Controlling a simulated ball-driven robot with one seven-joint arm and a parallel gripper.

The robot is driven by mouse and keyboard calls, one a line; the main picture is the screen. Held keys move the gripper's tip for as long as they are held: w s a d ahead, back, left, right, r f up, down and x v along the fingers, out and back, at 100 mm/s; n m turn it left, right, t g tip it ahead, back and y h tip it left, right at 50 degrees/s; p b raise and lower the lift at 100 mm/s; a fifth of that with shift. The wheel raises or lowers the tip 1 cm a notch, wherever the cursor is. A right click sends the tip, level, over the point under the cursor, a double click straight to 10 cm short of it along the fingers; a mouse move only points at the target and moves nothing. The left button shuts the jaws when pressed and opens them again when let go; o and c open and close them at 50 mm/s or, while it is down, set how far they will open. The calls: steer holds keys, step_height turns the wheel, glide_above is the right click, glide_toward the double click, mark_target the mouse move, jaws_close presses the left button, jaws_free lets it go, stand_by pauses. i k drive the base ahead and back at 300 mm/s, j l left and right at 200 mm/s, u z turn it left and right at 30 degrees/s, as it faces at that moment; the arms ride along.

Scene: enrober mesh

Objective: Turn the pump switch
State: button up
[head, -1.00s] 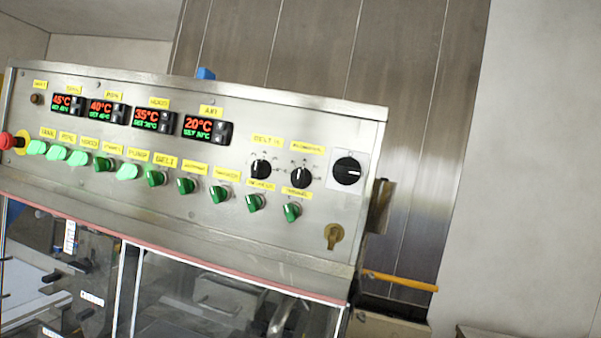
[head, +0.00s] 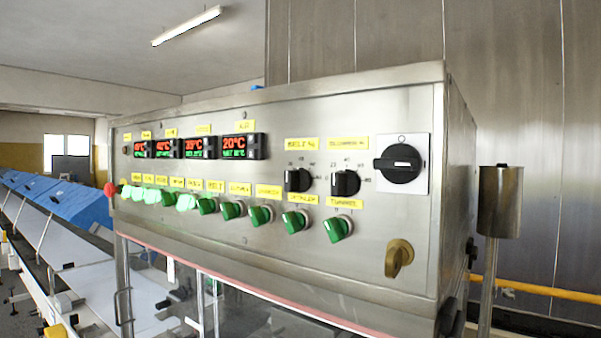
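A steel control panel (head: 330,262) fills the middle of the head view, seen at an angle from its right end. A row of green rotary switches runs along it under yellow labels. The pump switch (head: 186,202) appears to be the fifth from the left, glowing bright green. Its label (head: 193,185) is too small to read clearly now. The darker belt switch (head: 206,206) is just to its right. The pump switch's exact knob angle cannot be told. My gripper is not in view.
Several temperature displays (head: 241,147) sit above the switches. A red emergency button (head: 109,189) is at the left end. Black dials (head: 345,183), a large black rotary switch (head: 398,164) and a brass key switch (head: 398,258) are at right. A metal post (head: 499,200) stands beside the panel.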

mark_target(185, 202)
steer(key=i+j, duration=0.15)
steer(key=i, duration=1.05)
